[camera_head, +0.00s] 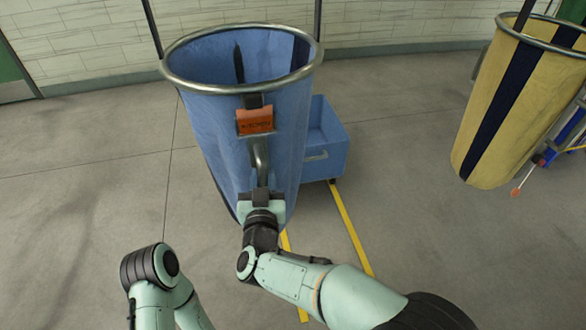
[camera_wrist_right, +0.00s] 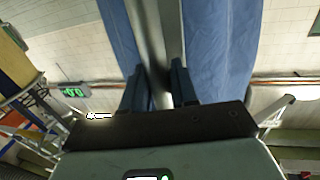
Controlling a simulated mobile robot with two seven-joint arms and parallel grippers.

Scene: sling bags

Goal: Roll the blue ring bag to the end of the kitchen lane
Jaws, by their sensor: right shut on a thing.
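The blue ring bag (camera_head: 215,120) hangs open-topped from a round metal ring in front of me in the head view. An orange tag (camera_head: 255,121) with small lettering is on its near side, above a grey metal handle (camera_head: 261,155). My right gripper (camera_head: 261,190) is at the lower part of this handle. In the right wrist view my right gripper (camera_wrist_right: 158,85) has its fingers on both sides of the grey metal bar (camera_wrist_right: 155,35), with blue cloth (camera_wrist_right: 215,45) behind. My left arm shows at the lower left, but its gripper is out of view.
A blue wheeled bin (camera_head: 325,150) stands just behind and right of the bag. Yellow floor lines (camera_head: 350,225) run beneath it toward me. A yellow bag with dark stripes (camera_head: 515,100) hangs from a ring at the right. The floor at left is clear up to the tiled wall (camera_head: 85,45).

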